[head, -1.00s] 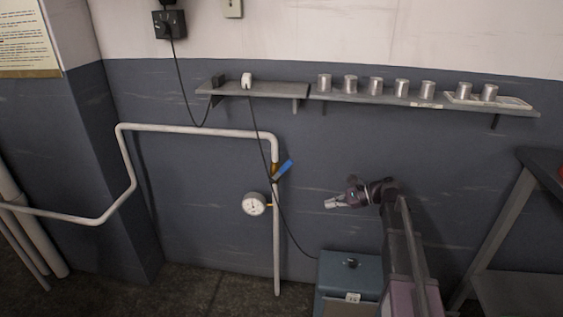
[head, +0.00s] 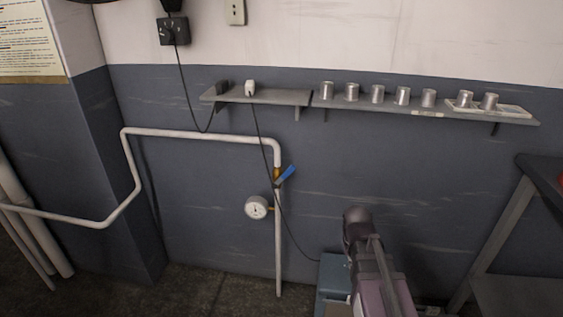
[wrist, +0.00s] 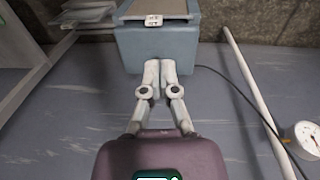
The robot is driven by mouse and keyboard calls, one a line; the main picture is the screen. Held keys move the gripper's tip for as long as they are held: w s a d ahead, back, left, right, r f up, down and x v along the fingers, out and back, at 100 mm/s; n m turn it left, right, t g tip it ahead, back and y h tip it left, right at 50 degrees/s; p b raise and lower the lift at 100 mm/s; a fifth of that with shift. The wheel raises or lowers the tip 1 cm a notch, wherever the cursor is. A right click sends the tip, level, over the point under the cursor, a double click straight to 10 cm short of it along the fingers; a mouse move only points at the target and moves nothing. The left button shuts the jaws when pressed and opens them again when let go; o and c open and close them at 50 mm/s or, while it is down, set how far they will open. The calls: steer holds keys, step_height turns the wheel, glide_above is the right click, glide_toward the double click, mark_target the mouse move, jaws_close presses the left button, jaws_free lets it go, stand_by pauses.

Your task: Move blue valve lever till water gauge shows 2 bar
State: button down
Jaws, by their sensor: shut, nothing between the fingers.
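The blue valve lever (head: 286,174) sits on a brass valve on the white vertical pipe and tilts up to the right. The round white water gauge (head: 257,207) is on the left of that pipe, below the lever. The gauge also shows at the right edge of the wrist view (wrist: 306,138); its reading is too small to tell. My gripper (wrist: 160,68) is shut and empty, apart from lever and gauge. In the head view my own arm hides it, to the right of the pipe. The lever is not in the wrist view.
A blue-grey box (head: 333,272) stands on the floor right of the pipe; it shows ahead of my fingers in the wrist view (wrist: 155,45). A shelf (head: 290,97) with several metal cups is above. A black cable (head: 262,135) hangs past the valve. A metal table (head: 500,235) stands at right.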

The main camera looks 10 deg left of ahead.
steer(key=w+a+r+n+t+h+p, duration=0.35)
steer(key=w+a+r+h+p, duration=0.4)
steer(key=a+r, duration=0.6)
steer(key=w+a+r+t+p, duration=0.3)
steer(key=a+r, duration=0.3)
steer(key=a, duration=0.4)
steer(key=w+a+r+n+t+p, duration=0.1)
steer(key=w+a+r+t+p, duration=0.1)
steer(key=a+r, duration=0.4)
steer(key=a+t+p, duration=0.1)
steer(key=a+p, duration=0.1)
steer(key=a, duration=0.2)
steer(key=shift+w+r, duration=0.25)
steer(key=shift+w, duration=0.15)
steer(key=shift+w+d+f, duration=0.1)
steer(key=shift+w+d, duration=0.05)
steer(key=b, duration=0.6)
glide_above(283, 177)
steer(key=a, duration=0.2)
step_height(283, 177, down, 6)
steer(key=r, duration=0.1)
steer(key=shift+s+d+f+b, duration=0.2)
steer(key=shift+d+f+b, duration=0.15)
steer(key=shift+d+f, duration=0.4)
